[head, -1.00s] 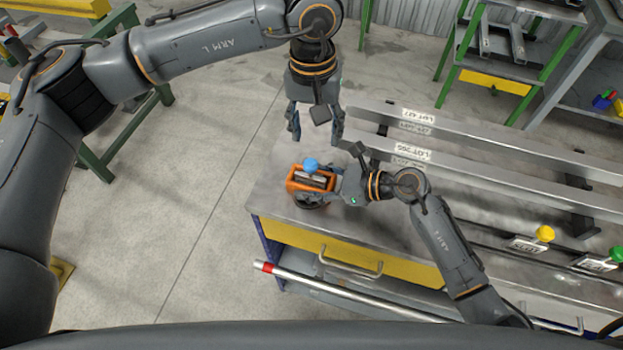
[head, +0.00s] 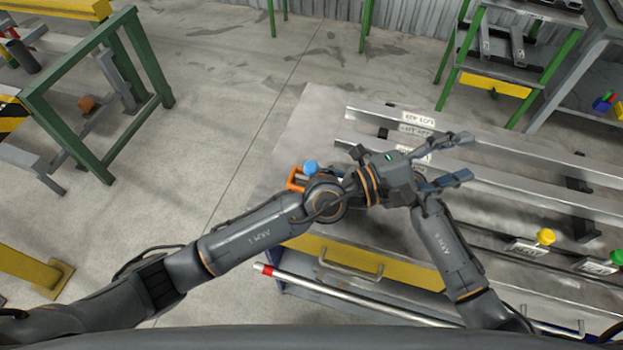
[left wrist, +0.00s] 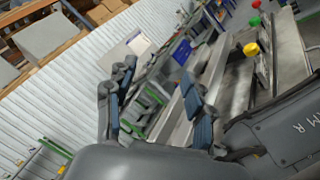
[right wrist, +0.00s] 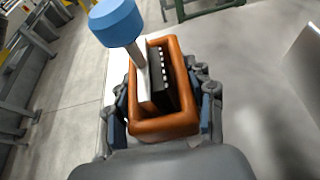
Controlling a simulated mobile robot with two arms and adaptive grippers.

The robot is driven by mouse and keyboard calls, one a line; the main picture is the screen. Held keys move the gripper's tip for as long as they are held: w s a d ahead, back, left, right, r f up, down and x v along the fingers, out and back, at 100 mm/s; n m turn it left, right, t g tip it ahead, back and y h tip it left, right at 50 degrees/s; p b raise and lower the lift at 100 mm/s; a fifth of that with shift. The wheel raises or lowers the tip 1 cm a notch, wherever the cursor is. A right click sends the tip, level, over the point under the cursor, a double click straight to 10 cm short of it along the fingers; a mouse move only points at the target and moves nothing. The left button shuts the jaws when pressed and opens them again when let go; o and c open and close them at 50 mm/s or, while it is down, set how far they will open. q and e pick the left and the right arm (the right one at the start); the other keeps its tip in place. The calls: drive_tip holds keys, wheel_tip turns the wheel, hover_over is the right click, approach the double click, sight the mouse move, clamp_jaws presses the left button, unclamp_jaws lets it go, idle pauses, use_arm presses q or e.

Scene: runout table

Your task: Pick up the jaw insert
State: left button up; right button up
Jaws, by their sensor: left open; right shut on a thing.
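An orange rectangular holder (right wrist: 165,128) fills the middle of the right wrist view, with a dark block with a row of light teeth (right wrist: 158,82) inside, apparently the jaw insert. A blue knob (right wrist: 117,22) on a metal stem rises beside it. My right gripper (right wrist: 165,105) is shut on the holder, one finger on each side. In the head view, part of the holder (head: 294,180) and the blue knob (head: 311,167) show behind my left arm, which hides the right gripper. My left gripper (head: 452,160) is open and empty, right of the holder, over the rails.
Long metal rails (head: 500,165) with lot labels run along the table (head: 310,115). Yellow (head: 545,235) and green (head: 617,256) knobs stand at the right. A yellow drawer front (head: 350,262) with a handle is below. Bare floor lies left of the table.

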use_arm(q)
drive_tip(key=w+a+f+n+t+y, duration=0.1)
drive_tip(key=a+f+n+t+y, duration=0.2)
drive_tip(key=n+t, duration=0.75)
drive_tip(key=n+t+y, duration=0.3)
drive_tip(key=n+y, duration=1.6)
approach(312, 176)
drive_tip(key=shift+g, duration=0.25)
drive_tip(key=w, duration=0.3)
drive_tip(key=w+a, duration=0.1)
drive_tip(key=w, duration=0.7)
drive_tip(key=shift+w+a, duration=0.25)
drive_tip(key=shift+a, duration=0.1)
drive_tip(key=shift+c, duration=0.5)
clamp_jaws()
drive_tip(key=shift+r, duration=0.15)
